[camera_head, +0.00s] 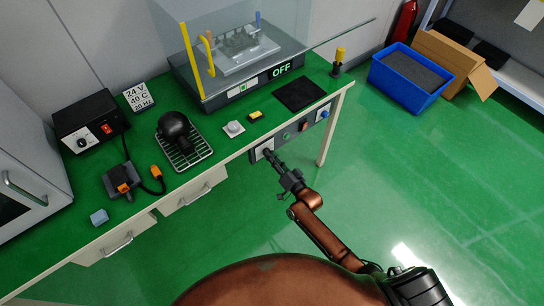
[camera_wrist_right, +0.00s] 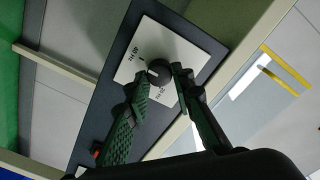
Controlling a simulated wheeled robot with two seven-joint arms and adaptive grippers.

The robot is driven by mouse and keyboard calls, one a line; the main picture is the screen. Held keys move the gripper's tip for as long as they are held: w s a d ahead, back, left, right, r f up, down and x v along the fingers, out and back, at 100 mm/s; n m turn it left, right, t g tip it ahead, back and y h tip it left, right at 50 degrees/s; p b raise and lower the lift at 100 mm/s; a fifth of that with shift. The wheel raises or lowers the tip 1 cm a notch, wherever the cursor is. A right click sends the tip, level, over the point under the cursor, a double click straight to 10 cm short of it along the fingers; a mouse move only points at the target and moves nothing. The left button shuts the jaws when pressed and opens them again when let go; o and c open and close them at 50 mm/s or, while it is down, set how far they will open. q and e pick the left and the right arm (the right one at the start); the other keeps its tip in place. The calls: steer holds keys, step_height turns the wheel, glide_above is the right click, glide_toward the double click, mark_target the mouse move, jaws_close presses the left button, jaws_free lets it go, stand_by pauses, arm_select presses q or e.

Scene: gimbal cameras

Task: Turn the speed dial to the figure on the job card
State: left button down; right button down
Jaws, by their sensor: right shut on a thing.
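The job card (camera_head: 139,97) stands at the back of the green bench and reads 24 V, 40 C, 20 Hz. The speed dial, a round black knob (camera_wrist_right: 160,70) on a white plate (camera_wrist_right: 135,48), sits on the dark panel along the bench's front edge. My right gripper (camera_head: 271,158) reaches this panel from below. In the right wrist view its fingers (camera_wrist_right: 161,80) are closed around the knob, one on each side. A white pointer mark shows on the knob; the small plate lettering is too blurred to read surely. My left gripper is not in view.
The panel also carries a red switch (camera_head: 304,126) and a blue knob (camera_head: 324,115). A clear-walled machine with an OFF display (camera_head: 281,70) stands behind. A black box with its own knob (camera_head: 81,143) is at left.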

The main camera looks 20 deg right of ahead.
stand_by(0.3)
steer(key=n, duration=0.8)
steer(key=n+b, duration=0.1)
steer(key=n, duration=0.7)
steer(key=n+y, duration=0.1)
steer(key=n, duration=0.7)
steer(key=shift+f+b, duration=0.25)
steer(key=shift+b, duration=0.05)
steer(key=shift+n, duration=0.3)
steer(key=c, duration=1.7)
jaws_free()
steer(key=shift+r, duration=0.1)
steer(key=shift+o, duration=0.2)
